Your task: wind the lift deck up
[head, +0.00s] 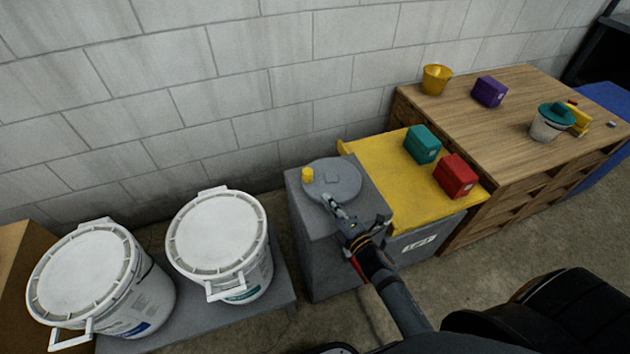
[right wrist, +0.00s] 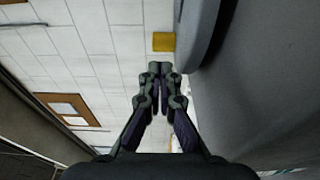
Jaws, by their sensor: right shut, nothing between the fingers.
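The lift is a grey box (head: 408,246) with a partly legible label on its front and a yellow deck (head: 385,190) on top. Beside it on the left, a grey round wheel (head: 345,182) with a yellow knob (head: 307,174) at its left rim lies on a grey pedestal (head: 325,255). My right gripper (head: 331,203) is shut and empty at the wheel's near edge. In the right wrist view the closed fingers (right wrist: 160,70) point toward the yellow knob (right wrist: 163,41), with the wheel (right wrist: 202,30) to the right. Contact cannot be told. My left gripper is not in view.
A teal box (head: 422,144) and a red box (head: 456,176) stand on the yellow deck. A wooden bench (head: 520,145) to the right holds a yellow bucket (head: 436,79), a purple box (head: 489,92) and a teal-lidded tub (head: 551,122). White buckets (head: 217,235) stand left.

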